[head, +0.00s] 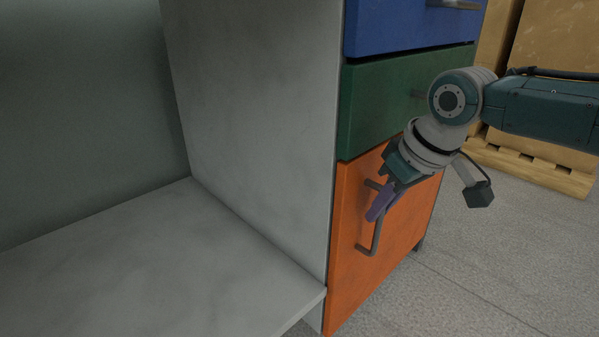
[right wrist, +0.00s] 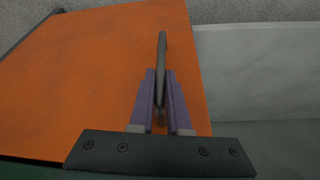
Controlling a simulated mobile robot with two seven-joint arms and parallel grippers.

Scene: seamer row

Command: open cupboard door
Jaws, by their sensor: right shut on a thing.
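The orange cupboard door (head: 385,248) is the lowest front of the cabinet, below a green front and a blue front. It looks shut, flush with the cabinet. Its dark bar handle (head: 375,240) stands upright near the door's left edge. My right gripper (head: 376,212) is at the handle, its purple fingers closed around the bar. In the right wrist view the fingers (right wrist: 161,100) sit on both sides of the handle (right wrist: 162,55), with the orange door (right wrist: 100,70) behind. My left gripper is not in view.
The green drawer (head: 390,100) and blue drawer (head: 410,22) are above the door. A grey shelf (head: 150,265) and side panel (head: 255,120) lie left. A wooden pallet (head: 530,160) with cardboard boxes (head: 555,45) stands at the back right. The floor (head: 480,270) at right is clear.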

